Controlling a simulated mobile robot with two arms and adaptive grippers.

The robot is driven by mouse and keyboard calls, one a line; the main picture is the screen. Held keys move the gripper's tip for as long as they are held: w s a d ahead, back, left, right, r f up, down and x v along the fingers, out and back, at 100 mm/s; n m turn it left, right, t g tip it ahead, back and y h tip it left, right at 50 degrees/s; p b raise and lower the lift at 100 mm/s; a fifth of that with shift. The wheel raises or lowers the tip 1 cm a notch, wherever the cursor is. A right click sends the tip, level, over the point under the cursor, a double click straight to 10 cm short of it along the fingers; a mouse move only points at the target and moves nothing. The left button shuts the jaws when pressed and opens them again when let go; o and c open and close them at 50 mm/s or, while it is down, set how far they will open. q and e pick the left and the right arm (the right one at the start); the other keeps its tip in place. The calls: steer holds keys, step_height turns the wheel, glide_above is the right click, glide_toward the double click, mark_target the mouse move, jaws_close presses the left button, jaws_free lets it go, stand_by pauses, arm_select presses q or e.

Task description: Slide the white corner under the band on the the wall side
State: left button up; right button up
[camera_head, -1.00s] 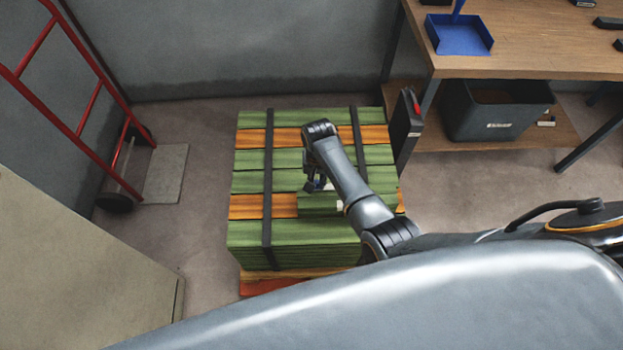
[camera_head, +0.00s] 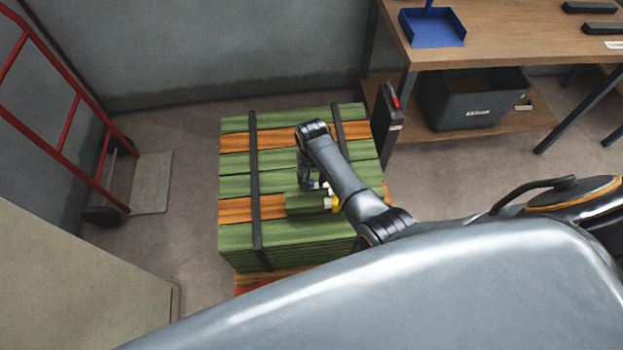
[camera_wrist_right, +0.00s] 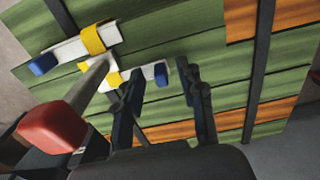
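A stack of green and orange boards (camera_head: 236,237) carries two dark bands; the left band (camera_head: 254,190) is clear and the right band (camera_head: 338,125) is partly hidden by my right arm. White pieces with yellow middles and blue ends lie on the boards in the right wrist view: one farther (camera_wrist_right: 70,52), one nearer (camera_wrist_right: 136,76). A white and yellow bit (camera_head: 331,203) shows beside my right gripper (camera_head: 314,184). In the wrist view the right gripper (camera_wrist_right: 158,82) has its fingers apart, a blue end between them; I see no grip. Whether any white piece is under a band is unclear.
A grey bar with a red end (camera_wrist_right: 55,125) is close at the wrist view's left. A red hand truck (camera_head: 70,125) is at the left. Floor between is bare.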

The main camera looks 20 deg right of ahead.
steer(key=shift+r, duration=0.1)
step_height(320, 180, up, 12)
stand_by(0.6)
